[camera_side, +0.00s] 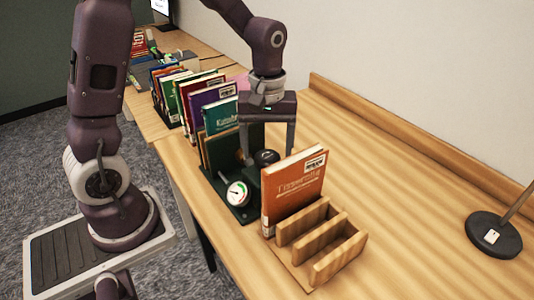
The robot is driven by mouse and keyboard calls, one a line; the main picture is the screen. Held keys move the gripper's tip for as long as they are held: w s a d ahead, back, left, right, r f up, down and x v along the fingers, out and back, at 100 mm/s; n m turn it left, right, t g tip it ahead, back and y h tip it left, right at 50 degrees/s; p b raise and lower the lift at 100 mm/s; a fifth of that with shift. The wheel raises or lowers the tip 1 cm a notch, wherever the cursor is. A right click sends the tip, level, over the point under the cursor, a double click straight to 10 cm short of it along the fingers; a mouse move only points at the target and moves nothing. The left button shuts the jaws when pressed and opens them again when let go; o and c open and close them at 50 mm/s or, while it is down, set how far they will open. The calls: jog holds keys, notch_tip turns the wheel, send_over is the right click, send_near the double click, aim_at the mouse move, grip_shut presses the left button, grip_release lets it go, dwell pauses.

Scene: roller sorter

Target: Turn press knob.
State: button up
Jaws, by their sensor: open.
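A dark green press (221,190) stands on the wooden table, with a round white dial gauge (238,194) on its front. A black round knob (267,157) sits at the top of the press. My gripper (269,156) points down over the press with its fingers spread. In this view the knob shows between the two fingers, and I cannot tell whether either finger touches it. An orange-brown book (293,191) stands upright just in front of the press and hides part of it.
A wooden slotted rack (338,262) holds the orange book's side of the table. A row of upright books (207,99) stands behind the press. A dark lamp base (493,236) is at the far right.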

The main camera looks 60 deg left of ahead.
notch_tip(320, 180, down, 2)
jog(key=shift+f, duration=0.1)
jog(key=shift+c, duration=0.2)
jog(key=c, duration=1.3)
